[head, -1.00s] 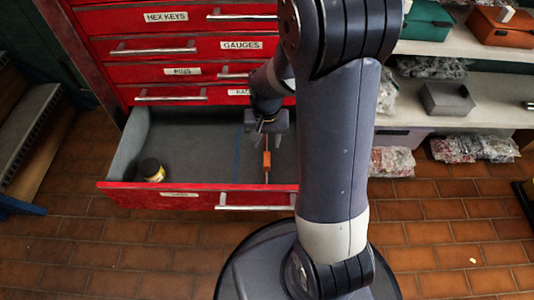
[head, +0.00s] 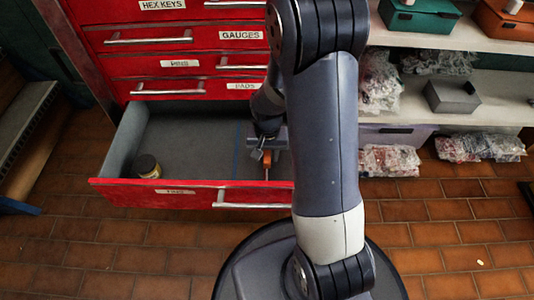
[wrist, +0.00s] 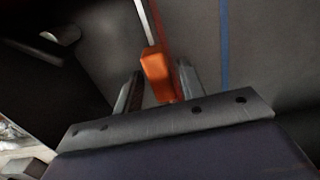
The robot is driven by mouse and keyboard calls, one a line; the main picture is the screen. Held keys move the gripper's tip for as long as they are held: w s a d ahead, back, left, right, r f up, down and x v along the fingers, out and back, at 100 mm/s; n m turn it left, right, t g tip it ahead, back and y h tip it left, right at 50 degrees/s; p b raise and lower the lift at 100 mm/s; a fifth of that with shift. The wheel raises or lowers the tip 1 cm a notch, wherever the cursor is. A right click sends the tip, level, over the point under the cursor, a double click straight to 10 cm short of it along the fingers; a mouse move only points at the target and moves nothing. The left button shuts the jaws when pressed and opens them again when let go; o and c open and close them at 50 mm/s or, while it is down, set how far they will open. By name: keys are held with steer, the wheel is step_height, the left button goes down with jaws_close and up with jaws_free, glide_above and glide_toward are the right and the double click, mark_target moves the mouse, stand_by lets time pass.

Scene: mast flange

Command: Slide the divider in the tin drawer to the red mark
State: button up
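The open tin drawer (head: 190,198) has a grey lining. A thin light divider (wrist: 147,22) with an orange tab (wrist: 157,72) stands in it; the tab also shows in the head view (head: 267,160). In the wrist view a red mark (wrist: 161,28) runs along the floor close to the divider's right side. A blue line (wrist: 224,45) lies farther right. My gripper (wrist: 160,84) is open, one finger on each side of the orange tab, with small gaps visible. In the head view my gripper (head: 264,150) is down inside the drawer, and my arm hides the drawer's right part.
A dark jar with a yellowish band (head: 147,166) stands in the drawer's left front corner. Closed red drawers (head: 180,65) rise behind. Shelves with a grey box (head: 452,97) and bagged parts (head: 390,160) are at right. The drawer floor between jar and blue line is clear.

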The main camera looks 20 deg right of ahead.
jaws_close()
stand_by(0.3)
steer(key=shift+w+a+r+p, duration=0.1)
steer(key=shift+a+p, duration=0.3)
steer(key=shift+p, duration=0.05)
steer(key=shift+o, duration=0.8)
jaws_free()
step_height(320, 180, up, 11)
steer(key=p, duration=0.4)
steer(key=shift+f, duration=0.2)
